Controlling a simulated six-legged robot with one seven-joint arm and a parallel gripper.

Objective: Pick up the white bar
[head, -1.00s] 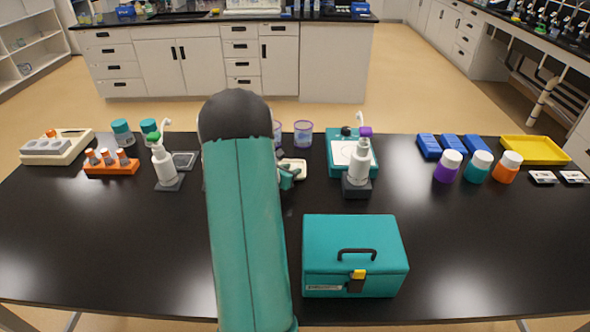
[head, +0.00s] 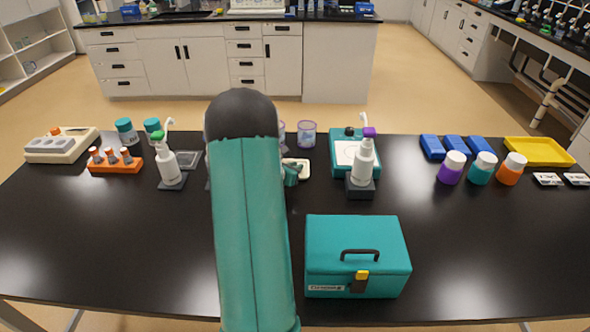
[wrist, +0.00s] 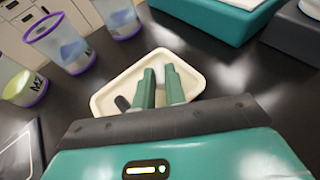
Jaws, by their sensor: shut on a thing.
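A shallow cream dish (wrist: 108,98) lies on the black table; it also shows in the head view (head: 303,163). My gripper (wrist: 160,70) reaches down over the dish, its two green fingers close together. In the head view my gripper (head: 291,174) shows only partly beside my arm. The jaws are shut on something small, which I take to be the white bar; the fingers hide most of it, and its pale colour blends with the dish.
Purple-rimmed beakers (wrist: 75,50) stand behind and left of the dish. A teal device (head: 342,170) and a white wash bottle (head: 362,165) stand to its right. A teal case (head: 357,260) sits nearer the front. The front left tabletop is clear.

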